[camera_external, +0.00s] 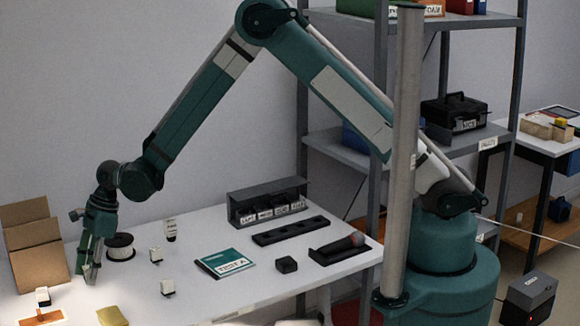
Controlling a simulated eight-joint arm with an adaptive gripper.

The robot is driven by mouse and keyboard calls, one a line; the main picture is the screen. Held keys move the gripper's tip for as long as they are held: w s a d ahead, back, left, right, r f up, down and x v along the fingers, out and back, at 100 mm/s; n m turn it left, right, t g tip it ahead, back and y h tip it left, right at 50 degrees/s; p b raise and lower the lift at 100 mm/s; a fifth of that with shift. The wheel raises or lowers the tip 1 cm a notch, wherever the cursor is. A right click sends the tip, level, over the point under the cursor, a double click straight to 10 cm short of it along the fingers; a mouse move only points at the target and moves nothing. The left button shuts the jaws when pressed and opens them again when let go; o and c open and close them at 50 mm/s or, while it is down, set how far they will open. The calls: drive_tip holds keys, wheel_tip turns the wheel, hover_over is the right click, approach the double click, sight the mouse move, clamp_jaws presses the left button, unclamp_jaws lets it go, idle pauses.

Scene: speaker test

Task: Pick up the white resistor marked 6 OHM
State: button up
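Several small white blocks with dark parts stand on the white table, and they look like the resistors. One white block (155,256) is near the middle left, another white block (167,287) is in front of it, and a third (170,230) is farther back. One more white block (42,296) is at the far left by an orange-brown board (42,317). Their markings are too small to read, so I cannot tell which is 6 OHM. My gripper (91,274) points down at the left of the table, left of the first three blocks. Its finger opening cannot be made out.
A teal booklet (225,263), black cube (286,265), slotted black strip (290,231), microphone tray (330,254) and labelled rack (266,197) occupy the right. A yellow pad (112,316) lies in front.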

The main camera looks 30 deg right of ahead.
drive_tip(key=shift+c, duration=0.4)
drive_tip(key=c, duration=0.9)
drive_tip(key=shift+r, duration=0.1)
drive_tip(key=shift+r, duration=1.3)
drive_tip(key=s+d, duration=0.4)
drive_tip(key=s+d+p, duration=0.1)
drive_tip(key=s+d, duration=0.3)
drive_tip(key=d, duration=0.1)
drive_tip(key=s+d, duration=0.4)
drive_tip(key=shift+d+r, duration=0.25)
drive_tip(key=shift+r, duration=0.1)
